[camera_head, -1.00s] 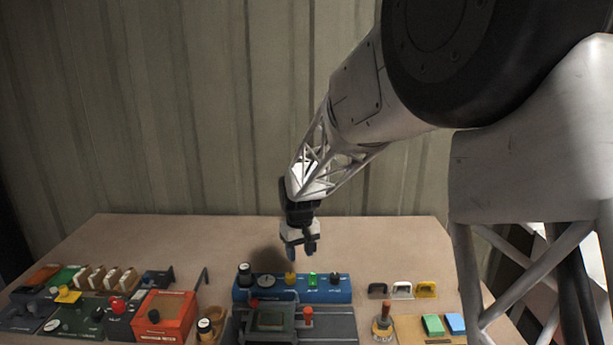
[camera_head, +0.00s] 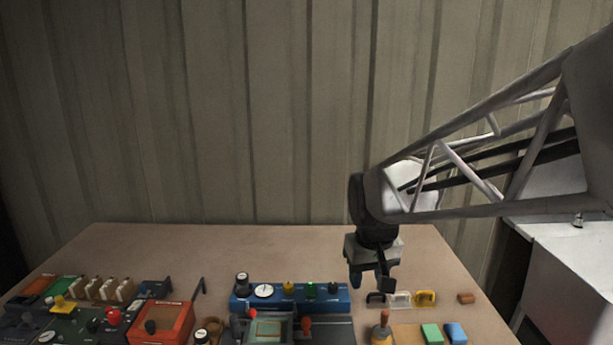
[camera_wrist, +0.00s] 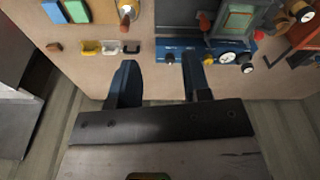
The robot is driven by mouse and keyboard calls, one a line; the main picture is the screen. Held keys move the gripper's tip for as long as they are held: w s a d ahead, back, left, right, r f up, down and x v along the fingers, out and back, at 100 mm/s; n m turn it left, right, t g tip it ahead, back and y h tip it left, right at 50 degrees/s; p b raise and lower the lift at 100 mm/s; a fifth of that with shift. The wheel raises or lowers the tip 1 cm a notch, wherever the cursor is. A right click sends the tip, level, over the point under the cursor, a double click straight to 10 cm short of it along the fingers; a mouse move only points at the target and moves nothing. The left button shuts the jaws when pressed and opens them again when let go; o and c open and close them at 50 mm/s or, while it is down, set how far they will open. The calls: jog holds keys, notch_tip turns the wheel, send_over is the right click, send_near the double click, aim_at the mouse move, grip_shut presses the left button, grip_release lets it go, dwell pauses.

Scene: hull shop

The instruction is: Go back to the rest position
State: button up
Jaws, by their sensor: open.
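My gripper (camera_head: 371,280) hangs pointing down over the right part of the workbench (camera_head: 300,243) in the head view. In the wrist view its two dark blue fingers (camera_wrist: 160,82) are apart, with nothing between them. The blue panel (camera_head: 291,298) with knobs and a green switch lies to its left in the head view. A row of black, white and yellow handles (camera_head: 400,298) is just below and right of the fingers.
An orange box (camera_head: 160,322) and a green panel with knobs stand at the left. A green block (camera_head: 431,334) and a blue block (camera_head: 455,333) lie at the front right, near a small brown block (camera_head: 466,298). A white cabinet (camera_head: 575,265) stands right of the bench. The bench's back strip is clear.

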jog(key=s+d+m, duration=0.1)
jog(key=s+d, duration=0.2)
jog(key=s, duration=0.6)
jog(key=s+d+m+t, duration=0.1)
jog(key=s+d, duration=0.2)
jog(key=s, duration=0.7)
jog(key=shift+s+d+f+m, duration=0.2)
jog(key=shift+s+d+m, duration=0.05)
jog(key=shift+m, duration=0.05)
